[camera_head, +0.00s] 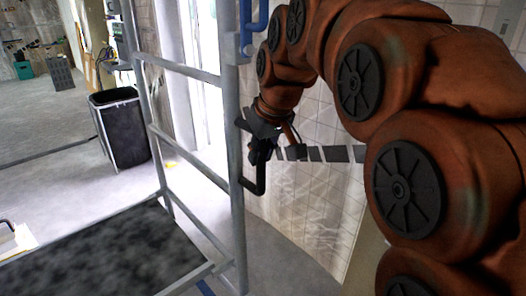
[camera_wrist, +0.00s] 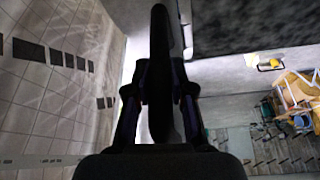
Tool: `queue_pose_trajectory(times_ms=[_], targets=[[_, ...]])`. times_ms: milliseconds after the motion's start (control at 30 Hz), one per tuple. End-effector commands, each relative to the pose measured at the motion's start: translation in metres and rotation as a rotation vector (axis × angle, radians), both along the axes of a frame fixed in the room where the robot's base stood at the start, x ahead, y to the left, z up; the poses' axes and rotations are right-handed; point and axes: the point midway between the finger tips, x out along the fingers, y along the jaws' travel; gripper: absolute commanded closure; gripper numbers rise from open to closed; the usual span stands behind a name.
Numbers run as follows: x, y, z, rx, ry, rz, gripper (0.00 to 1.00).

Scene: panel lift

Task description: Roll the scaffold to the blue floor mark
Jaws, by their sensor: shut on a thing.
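The scaffold is a grey metal frame (camera_head: 236,150) with rungs and a dark speckled platform (camera_head: 110,250), standing left of my arm in the head view. A black handle (camera_head: 260,182) sticks out from its near right post. My gripper (camera_head: 262,150) is shut on this handle. In the wrist view the handle (camera_wrist: 159,60) runs upright between the two fingers of my gripper (camera_wrist: 159,100). A small blue strip (camera_head: 205,288) shows on the floor under the platform's edge at the bottom; I cannot tell if it is the floor mark. The scaffold's wheels are out of view.
A black bin (camera_head: 122,130) stands behind the scaffold. A tiled wall (camera_head: 305,200) curves close on the right, beside my arm. Open grey floor (camera_head: 45,120) extends at the left.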

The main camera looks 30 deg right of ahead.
Motion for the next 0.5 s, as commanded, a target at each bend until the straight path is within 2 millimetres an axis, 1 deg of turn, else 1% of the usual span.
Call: queue_pose_trajectory(times_ms=[133, 167, 367, 400, 500], targets=[[0.0007, 0.0011, 0.0013, 0.002, -0.004, 0.002, 1.0], [0.0007, 0.0011, 0.0013, 0.003, -0.004, 0.002, 0.76], [0.0005, 0.0006, 0.0012, 0.002, -0.003, 0.001, 0.55], [0.0005, 0.0003, 0.0011, 0.002, -0.003, 0.001, 0.53], [0.0005, 0.0001, 0.001, 0.001, -0.003, 0.0, 0.53]])
